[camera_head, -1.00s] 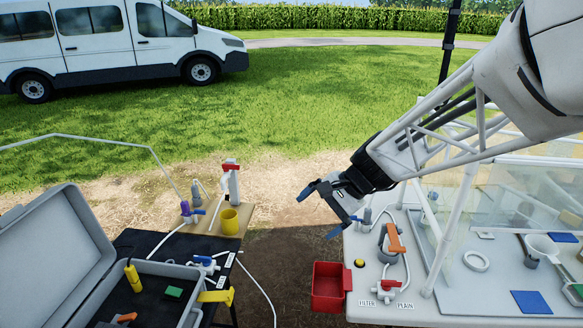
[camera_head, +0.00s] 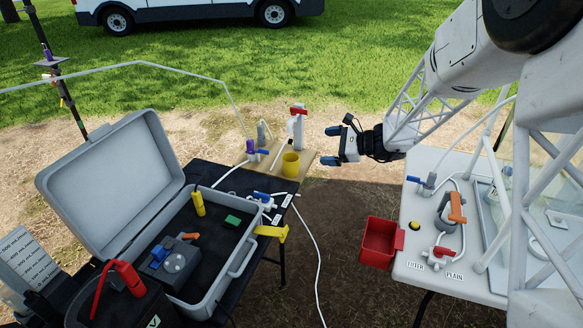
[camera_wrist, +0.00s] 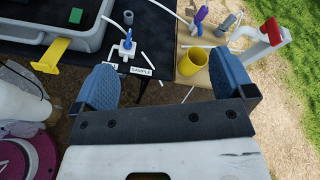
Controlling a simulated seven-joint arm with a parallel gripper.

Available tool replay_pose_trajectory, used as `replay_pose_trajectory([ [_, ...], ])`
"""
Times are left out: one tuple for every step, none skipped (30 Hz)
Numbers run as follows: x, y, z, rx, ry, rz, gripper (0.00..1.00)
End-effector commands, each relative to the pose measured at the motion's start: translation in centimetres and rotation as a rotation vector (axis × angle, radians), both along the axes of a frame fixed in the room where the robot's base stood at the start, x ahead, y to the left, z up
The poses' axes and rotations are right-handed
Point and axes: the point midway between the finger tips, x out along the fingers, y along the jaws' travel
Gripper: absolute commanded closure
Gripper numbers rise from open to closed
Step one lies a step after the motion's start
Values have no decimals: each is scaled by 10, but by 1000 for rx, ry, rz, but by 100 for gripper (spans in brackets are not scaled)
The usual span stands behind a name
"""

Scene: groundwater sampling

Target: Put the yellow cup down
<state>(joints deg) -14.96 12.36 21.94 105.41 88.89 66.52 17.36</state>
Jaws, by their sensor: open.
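The yellow cup (camera_head: 290,164) stands upright on the tan board at the right end of the dark table. It also shows in the wrist view (camera_wrist: 192,62), just beyond the gap between my fingers. My gripper (camera_head: 334,146) is open and empty, to the right of the cup and apart from it in the head view. In the wrist view its two blue fingers (camera_wrist: 165,85) are spread wide with nothing between them.
A valve with a blue handle (camera_head: 262,200) and an open grey case (camera_head: 240,262) lie nearer. A red bin (camera_head: 378,243) hangs at the white table's edge. Bare ground lies between the tables.

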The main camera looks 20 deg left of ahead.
Motion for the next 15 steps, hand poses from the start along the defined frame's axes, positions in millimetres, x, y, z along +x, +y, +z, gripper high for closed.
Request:
replay_pose_trajectory([
  [9,9,-11,22,25,-17,0],
  [14,13,-16,35,40,-29,0],
  [21,19,-24,53,60,-46,0],
  [26,24,-29,66,72,-58,0],
  [31,28,-35,79,87,-69,0],
  [37,34,-43,97,104,-86,0],
  [42,38,-48,110,118,-99,0],
  [47,43,-54,123,132,-110,0],
  [53,48,-62,140,151,-127,0],
  [57,52,-69,153,164,-140,0],
  [62,56,-75,167,178,-153,0],
  [68,61,-84,183,197,-169,0],
  [72,65,-90,196,209,-181,0],
  [77,70,-96,209,221,-194,0],
  [82,75,-106,225,241,-212,0],
])
